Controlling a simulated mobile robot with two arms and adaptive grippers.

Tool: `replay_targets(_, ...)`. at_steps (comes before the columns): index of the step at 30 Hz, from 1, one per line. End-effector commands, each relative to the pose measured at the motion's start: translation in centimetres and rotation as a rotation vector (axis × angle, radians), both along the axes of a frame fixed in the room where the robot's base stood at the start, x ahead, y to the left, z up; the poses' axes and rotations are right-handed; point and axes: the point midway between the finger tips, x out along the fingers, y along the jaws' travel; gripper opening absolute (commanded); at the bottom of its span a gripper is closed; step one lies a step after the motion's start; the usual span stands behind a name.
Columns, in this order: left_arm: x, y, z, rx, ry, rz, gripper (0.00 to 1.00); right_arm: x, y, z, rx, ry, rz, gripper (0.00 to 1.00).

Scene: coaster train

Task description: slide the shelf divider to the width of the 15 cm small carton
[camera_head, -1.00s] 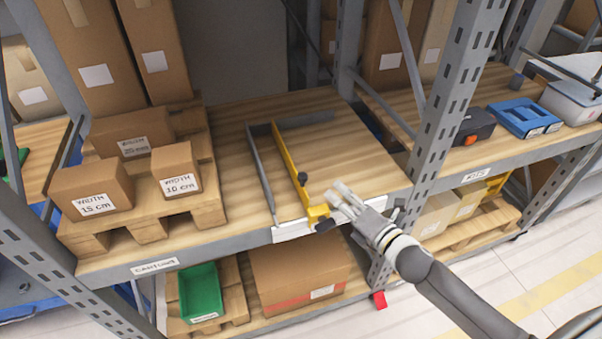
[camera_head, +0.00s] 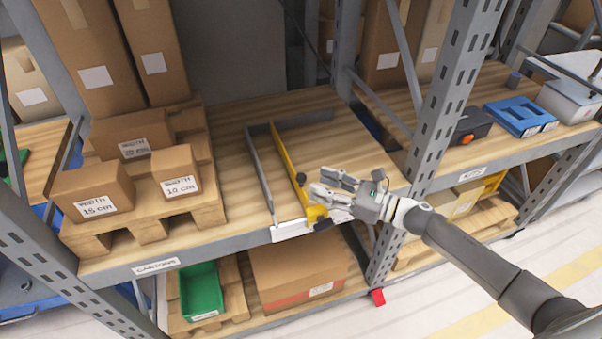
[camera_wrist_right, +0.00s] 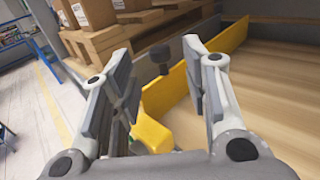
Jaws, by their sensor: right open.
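The yellow shelf divider (camera_head: 287,157) stands on the wooden shelf, a short gap to the right of a fixed grey rail (camera_head: 259,167). A dark knob (camera_head: 301,179) sits on the divider; the knob (camera_wrist_right: 159,54) also shows in the right wrist view. My right gripper (camera_head: 317,197) is open at the divider's front end, with the yellow front part (camera_wrist_right: 155,125) low between its fingers in the wrist view. I cannot tell whether it touches. The 15 cm carton (camera_head: 92,190) sits on the pallet at left. My left gripper is not in view.
The 10 cm carton (camera_head: 176,171) and another labelled carton (camera_head: 133,134) share the pallet (camera_head: 148,231). A perforated rack upright (camera_head: 449,97) stands right of the divider. The shelf right of the divider (camera_head: 345,145) is bare. A green bin (camera_head: 202,291) is below.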

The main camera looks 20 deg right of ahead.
Motion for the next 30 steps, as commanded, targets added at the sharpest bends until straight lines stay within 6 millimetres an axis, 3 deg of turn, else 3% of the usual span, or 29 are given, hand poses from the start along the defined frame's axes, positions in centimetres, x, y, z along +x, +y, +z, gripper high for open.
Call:
replay_targets(6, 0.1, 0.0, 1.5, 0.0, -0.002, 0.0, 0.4, 2.6, 2.8, 0.4, 0.001, -0.001, 0.001, 0.42)
replay_targets(12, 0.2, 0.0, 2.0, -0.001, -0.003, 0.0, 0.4, 4.0, 4.3, 0.2, 0.001, 0.0, -0.001, 0.42)
replay_targets(24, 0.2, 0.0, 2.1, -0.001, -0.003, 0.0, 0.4, 4.4, 4.8, 0.0, 0.0, 0.001, -0.001, 0.42)
replay_targets(30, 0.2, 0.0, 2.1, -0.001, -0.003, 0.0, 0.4, 4.4, 4.8, 0.0, 0.0, 0.001, 0.0, 0.17)
